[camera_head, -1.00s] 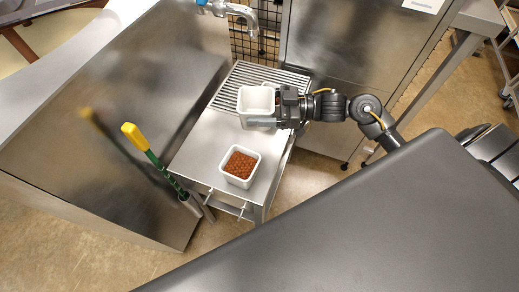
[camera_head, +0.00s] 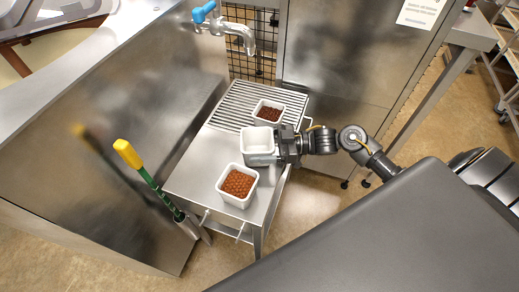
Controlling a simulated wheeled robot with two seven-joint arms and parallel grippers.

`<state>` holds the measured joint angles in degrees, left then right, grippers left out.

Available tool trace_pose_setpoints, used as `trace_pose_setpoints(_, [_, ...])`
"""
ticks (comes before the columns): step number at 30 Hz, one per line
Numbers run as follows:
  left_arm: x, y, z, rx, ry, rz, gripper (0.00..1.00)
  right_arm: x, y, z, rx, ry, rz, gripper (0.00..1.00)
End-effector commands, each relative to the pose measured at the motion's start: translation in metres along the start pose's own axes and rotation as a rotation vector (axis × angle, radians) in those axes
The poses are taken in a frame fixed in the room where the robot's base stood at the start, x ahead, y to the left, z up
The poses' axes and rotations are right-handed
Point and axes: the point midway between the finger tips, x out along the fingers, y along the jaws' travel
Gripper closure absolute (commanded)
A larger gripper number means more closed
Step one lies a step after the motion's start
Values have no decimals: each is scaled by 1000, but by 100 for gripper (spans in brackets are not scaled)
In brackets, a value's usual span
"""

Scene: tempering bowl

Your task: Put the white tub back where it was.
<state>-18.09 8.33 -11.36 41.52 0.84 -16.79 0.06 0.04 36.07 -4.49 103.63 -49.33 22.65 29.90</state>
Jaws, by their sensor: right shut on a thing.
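The empty white tub (camera_head: 257,140) is at the middle of the small steel table (camera_head: 190,170). My right gripper (camera_head: 280,147) comes in from the right and is shut on the tub's right side. I cannot tell whether the tub touches the table top. A white tub of orange-brown pieces (camera_head: 238,185) stands in front of it, near the table's front. Another white tub with dark reddish contents (camera_head: 268,112) stands behind it on the ribbed drain area (camera_head: 235,105). My left gripper is not in view.
A steel tap with a blue handle (camera_head: 232,30) hangs over the back of the table. A yellow-and-green handled tool (camera_head: 145,170) leans at the table's left side. Steel panels stand left and behind. The table's left part is clear.

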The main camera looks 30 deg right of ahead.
Motion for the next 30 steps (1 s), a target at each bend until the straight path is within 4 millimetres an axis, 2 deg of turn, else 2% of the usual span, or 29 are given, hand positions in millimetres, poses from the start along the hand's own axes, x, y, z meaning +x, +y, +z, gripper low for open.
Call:
trace_pose_setpoints(3, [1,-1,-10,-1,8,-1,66,0,0,18,3,0,1,55])
trace_pose_setpoints(8, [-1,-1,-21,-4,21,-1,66,1,0,23,-1,1,0,55])
trace_pose_setpoints(19, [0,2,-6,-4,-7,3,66,1,0,26,0,1,0,55])
trace_pose_setpoints(20, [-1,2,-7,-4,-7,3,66,1,0,26,0,0,0,21])
trace_pose_setpoints(21, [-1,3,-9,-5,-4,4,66,0,0,26,0,0,0,16])
trace_pose_setpoints(25, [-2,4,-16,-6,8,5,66,1,0,26,0,0,0,0])
trace_pose_setpoints(30, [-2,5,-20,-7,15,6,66,0,0,26,0,0,0,0])
